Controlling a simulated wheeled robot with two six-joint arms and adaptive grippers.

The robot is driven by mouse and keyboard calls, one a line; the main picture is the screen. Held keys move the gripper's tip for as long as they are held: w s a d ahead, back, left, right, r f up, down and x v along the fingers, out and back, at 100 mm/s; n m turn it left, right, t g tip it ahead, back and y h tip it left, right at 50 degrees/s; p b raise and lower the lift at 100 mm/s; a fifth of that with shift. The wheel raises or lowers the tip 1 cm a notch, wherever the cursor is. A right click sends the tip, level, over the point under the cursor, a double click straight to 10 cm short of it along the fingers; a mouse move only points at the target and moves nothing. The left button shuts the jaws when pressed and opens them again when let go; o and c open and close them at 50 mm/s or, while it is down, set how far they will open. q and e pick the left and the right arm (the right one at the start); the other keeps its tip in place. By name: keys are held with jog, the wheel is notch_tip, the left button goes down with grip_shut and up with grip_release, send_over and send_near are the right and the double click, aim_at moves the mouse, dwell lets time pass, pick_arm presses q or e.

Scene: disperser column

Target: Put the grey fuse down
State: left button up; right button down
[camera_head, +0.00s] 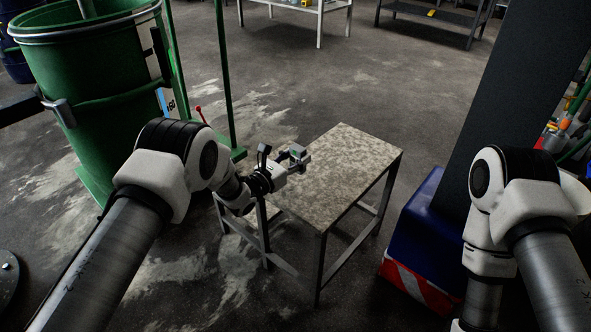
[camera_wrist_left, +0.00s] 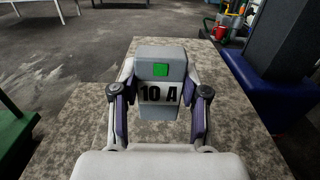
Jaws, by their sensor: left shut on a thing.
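In the head view the left gripper (camera_head: 293,160) is over the left part of a small table (camera_head: 350,165) with a mottled stone-like top. The fuse (camera_head: 299,152) shows small at the fingertips. Whether it touches the tabletop cannot be told. My right arm is at the right, and its gripper is out of view.
A large green drum (camera_head: 95,85) stands at the left, with green posts beside it. A dark column (camera_head: 510,90) with a blue base (camera_head: 428,225) and a red-white striped edge is right of the table. Most of the tabletop is bare.

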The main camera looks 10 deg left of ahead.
aim_at(293, 164)
pick_arm(q)
jog(key=shift+w+a+f, duration=0.2)
jog(key=shift+w+a, duration=0.25)
jog(key=shift+w, duration=0.2)
jog(key=shift+w+a+f+b, duration=0.1)
jog(key=shift+w+f+b, duration=0.05)
jog(key=shift+f+b, duration=0.15)
notch_tip(293, 164, down, 3)
jog(key=shift+r+b, duration=0.1)
jog(key=shift+b, duration=0.5)
jog(key=o, duration=1.2)
jog(key=shift+c, duration=0.2)
